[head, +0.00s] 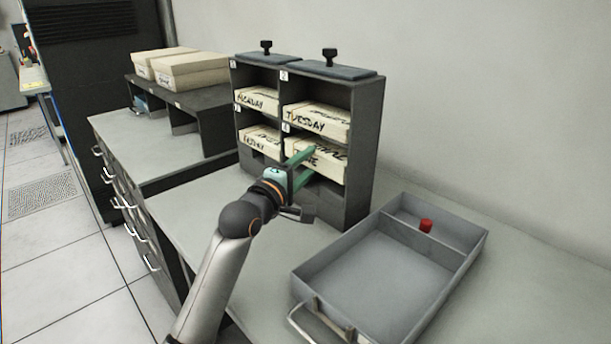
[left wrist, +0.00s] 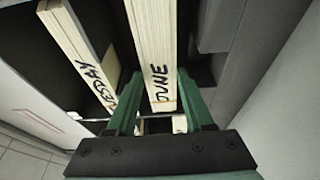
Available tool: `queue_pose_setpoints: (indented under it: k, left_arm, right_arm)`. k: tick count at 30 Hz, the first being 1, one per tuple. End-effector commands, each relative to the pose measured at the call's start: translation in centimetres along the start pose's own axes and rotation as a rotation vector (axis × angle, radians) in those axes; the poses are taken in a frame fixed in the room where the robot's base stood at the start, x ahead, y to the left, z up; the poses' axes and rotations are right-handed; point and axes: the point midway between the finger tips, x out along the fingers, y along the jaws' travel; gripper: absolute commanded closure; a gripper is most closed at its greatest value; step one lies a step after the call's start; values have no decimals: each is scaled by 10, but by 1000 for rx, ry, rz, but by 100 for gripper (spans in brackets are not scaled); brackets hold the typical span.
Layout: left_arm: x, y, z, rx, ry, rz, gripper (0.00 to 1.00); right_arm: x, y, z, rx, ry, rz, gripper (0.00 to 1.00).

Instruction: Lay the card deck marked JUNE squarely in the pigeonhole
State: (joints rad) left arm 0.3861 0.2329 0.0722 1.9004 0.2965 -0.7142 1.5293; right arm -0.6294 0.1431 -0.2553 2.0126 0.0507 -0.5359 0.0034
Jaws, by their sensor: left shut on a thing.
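The JUNE deck (head: 322,171) is a cream block of cards in the lower right pigeonhole of the dark grey rack (head: 362,140), under the TUESDAY deck (head: 317,119). My left gripper (head: 306,164) is at its front end, green fingers reaching in from the left and partly covering the lettering. In the left wrist view, the JUNE deck (left wrist: 156,45) lies between the two fingers of my left gripper (left wrist: 158,80), which is shut on it. The TUESDAY deck (left wrist: 80,45) is beside it there. The pigeonhole's back is hidden. My right gripper is not in view.
MONDAY (head: 257,101) and FRIDAY (head: 260,141) decks fill the left pigeonholes. Black-knobbed lids (head: 328,70) top the rack. A grey metal tray (head: 300,277) with a red piece (head: 426,225) lies at the right. Boxes (head: 190,72) stand at the back left.

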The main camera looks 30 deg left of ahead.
Motion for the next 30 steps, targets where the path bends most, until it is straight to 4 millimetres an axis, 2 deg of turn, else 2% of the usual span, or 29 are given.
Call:
queue_pose_setpoints:
  k: [4, 15, 16, 23, 30]
  left_arm:
    - [-1, -18, -1, 1, 2, 7, 100]
    - [-1, -21, 0, -1, 1, 8, 100]
    - [-1, -24, 0, -1, 1, 0, 46]
    - [-1, -24, 0, 0, 1, 0, 20]
    - [-1, -24, 0, 0, 1, 0, 18]
  right_arm:
    - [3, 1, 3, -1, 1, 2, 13]
    - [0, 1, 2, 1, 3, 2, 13]
    - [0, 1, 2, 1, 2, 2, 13]
    - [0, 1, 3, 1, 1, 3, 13]
    - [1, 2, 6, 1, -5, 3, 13]
